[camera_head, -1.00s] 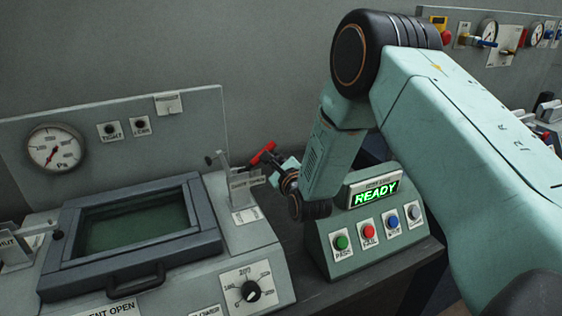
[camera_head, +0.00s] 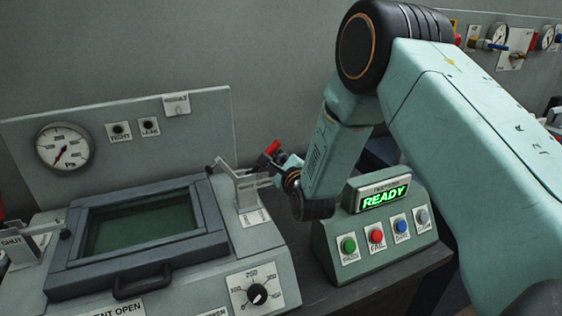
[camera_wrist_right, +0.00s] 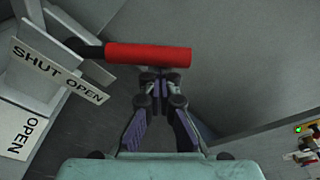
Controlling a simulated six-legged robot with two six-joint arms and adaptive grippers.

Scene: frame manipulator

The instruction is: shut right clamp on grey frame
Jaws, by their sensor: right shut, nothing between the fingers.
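The grey frame (camera_head: 78,232) lies on the bench unit around a dark green window. The right clamp (camera_head: 246,186) stands at its right side, its arm tilted and its tip above the frame's right corner. Its red handle (camera_head: 270,151) sticks out to the right, away from the frame. In the right wrist view the red handle (camera_wrist_right: 148,55) lies across the front of my right gripper (camera_wrist_right: 160,78). The fingers are shut with nothing between them, at or against the handle; exact contact is unclear. In the head view my right gripper (camera_head: 288,163) is partly hidden. My left gripper is out of view.
The left clamp (camera_head: 22,243) has its black tip at the frame's left edge. A pressure gauge (camera_head: 63,147) is on the back panel. A green button box (camera_head: 375,225) reading READY stands close to my right wrist. A dial (camera_head: 257,294) is on the front.

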